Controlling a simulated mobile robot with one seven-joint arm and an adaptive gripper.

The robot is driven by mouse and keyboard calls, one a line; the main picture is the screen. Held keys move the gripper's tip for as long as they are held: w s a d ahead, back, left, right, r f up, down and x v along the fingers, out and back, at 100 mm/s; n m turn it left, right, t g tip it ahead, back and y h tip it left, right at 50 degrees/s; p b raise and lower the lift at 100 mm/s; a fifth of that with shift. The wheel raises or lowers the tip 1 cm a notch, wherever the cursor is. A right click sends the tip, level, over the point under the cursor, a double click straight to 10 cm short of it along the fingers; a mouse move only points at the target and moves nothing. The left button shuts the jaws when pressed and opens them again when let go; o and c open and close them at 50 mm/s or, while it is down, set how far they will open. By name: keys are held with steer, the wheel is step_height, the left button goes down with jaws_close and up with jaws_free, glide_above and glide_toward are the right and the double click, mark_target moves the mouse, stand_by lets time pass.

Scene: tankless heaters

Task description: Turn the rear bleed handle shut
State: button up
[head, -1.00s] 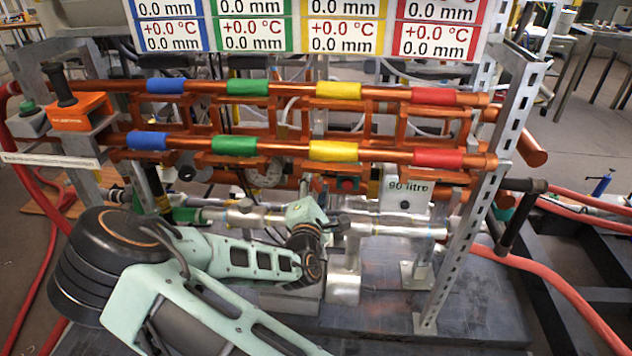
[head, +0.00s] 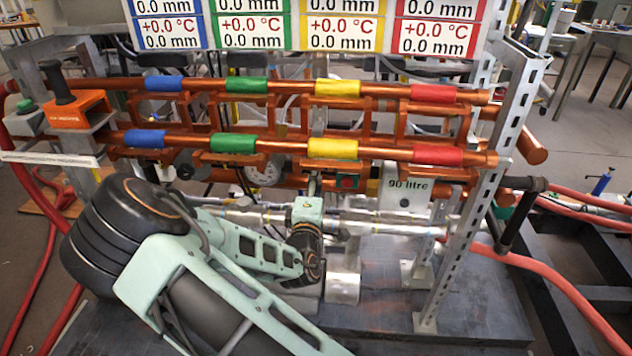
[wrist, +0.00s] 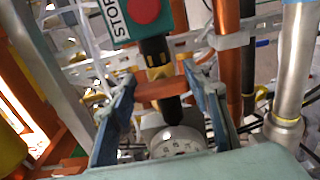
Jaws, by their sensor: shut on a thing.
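In the wrist view, my gripper (wrist: 162,96) has its two blue-grey fingers on either side of a short orange-brown handle (wrist: 160,90). It is shut on this handle, which spans the gap between the fingertips. The handle crosses a dark upright stem, with a yellow-marked black part above it. I cannot tell from the picture how far the handle is turned. In the head view, my arm reaches low among the pipes, and the fingers and handle cannot be made out there.
A round white gauge (wrist: 178,141) sits just below the handle. A green box with a red STOP button (wrist: 143,12) is close above. A copper pipe (wrist: 227,60) and a silver pipe (wrist: 293,75) stand to the right. Banded copper pipes (head: 285,147) run above my arm.

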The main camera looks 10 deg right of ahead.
steer(key=shift+a, duration=0.1)
steer(key=o, duration=0.9)
steer(key=v, duration=1.2)
